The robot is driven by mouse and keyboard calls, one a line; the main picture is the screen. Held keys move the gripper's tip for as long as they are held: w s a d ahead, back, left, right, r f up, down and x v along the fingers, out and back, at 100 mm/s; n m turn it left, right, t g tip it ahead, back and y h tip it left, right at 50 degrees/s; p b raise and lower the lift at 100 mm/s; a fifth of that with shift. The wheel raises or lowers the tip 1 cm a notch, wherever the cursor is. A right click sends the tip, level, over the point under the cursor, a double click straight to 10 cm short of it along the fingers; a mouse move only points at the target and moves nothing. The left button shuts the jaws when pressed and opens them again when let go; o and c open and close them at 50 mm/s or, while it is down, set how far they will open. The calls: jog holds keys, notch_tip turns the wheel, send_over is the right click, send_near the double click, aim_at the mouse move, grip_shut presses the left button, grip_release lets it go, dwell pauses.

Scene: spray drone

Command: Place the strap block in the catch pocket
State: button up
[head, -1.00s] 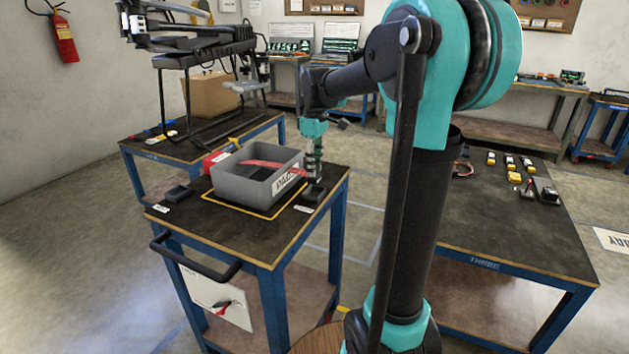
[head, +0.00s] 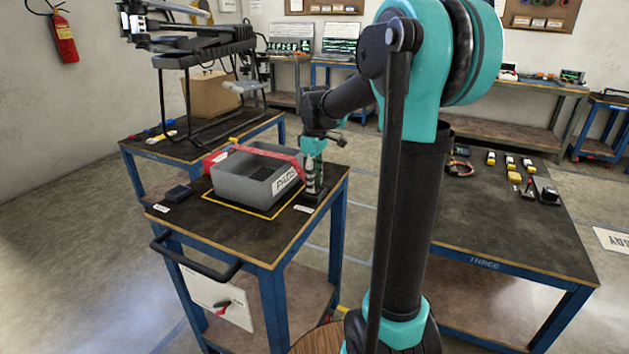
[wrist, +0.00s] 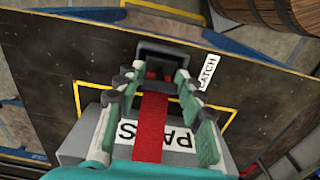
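The red strap (head: 272,151) runs over the grey bin to my gripper (head: 314,182). The dark catch pocket (wrist: 168,50) is at the fingertips, beside a label that seems to read CATCH (wrist: 208,71). In the head view the pocket (head: 313,197) is directly below my gripper. How deep the block sits cannot be seen.
The grey bin (head: 242,183) labelled PADS stands inside a yellow outline, close beside my gripper. A small dark block (head: 178,193) lies at the table's left. A drone on a stand (head: 208,75) is behind. The table front (head: 235,230) is clear.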

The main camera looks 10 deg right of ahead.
aim_at(315, 178)
jog(key=shift+o, duration=0.7)
notch_tip(315, 178, up, 12)
jog(key=s+d+f+m+t, duration=0.2)
jog(key=s+f+m, duration=0.3)
jog(key=s+f, duration=0.6)
jog(key=s+d+f+m+t, duration=0.2)
jog(key=s+f+m, duration=0.3)
jog(key=s+f, duration=0.6)
notch_tip(315, 178, down, 4)
jog(key=shift+f+m, duration=0.1)
jog(key=shift+m, duration=0.3)
